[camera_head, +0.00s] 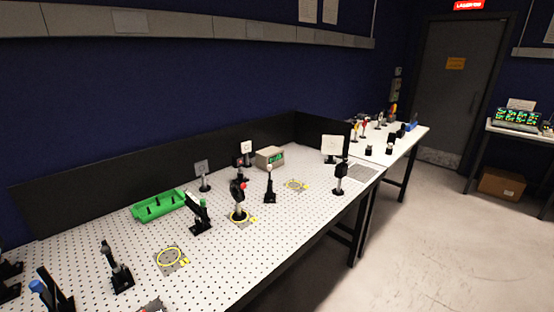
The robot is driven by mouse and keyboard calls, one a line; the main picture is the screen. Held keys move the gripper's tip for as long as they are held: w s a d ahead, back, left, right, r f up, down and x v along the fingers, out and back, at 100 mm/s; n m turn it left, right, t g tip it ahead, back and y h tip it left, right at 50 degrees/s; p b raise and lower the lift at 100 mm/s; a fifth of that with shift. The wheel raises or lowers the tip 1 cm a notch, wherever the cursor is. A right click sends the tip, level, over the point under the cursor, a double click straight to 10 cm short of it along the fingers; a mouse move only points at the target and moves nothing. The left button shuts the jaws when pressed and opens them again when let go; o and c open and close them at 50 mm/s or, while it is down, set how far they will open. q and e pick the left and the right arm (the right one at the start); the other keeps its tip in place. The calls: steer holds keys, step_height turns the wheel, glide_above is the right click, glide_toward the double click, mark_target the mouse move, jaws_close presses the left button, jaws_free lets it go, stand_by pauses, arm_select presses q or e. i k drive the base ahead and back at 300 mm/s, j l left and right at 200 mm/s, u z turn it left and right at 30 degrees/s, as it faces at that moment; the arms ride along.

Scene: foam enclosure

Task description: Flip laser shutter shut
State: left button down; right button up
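I cannot tell for certain which device is the laser shutter. A black post-mounted unit with a red round tip (238,199) stands upright on the perforated optical table (300,212), above a yellow ring mark. A tilted black mount with a pale, greenish face (199,213) stands to its left. A slim black post with a pale tip (269,186) stands to its right. Whether any shutter flag is up or down is too small to read. Neither of my grippers can be made out in this view.
A green tray (158,205) and a grey box with a green display (270,157) stand toward the back panel. More black mounts stand near left (116,268). A black mount (340,178) stands near the right edge. Open floor (420,240) lies right of the table.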

mark_target(36, 285)
steer(key=u, duration=1.8)
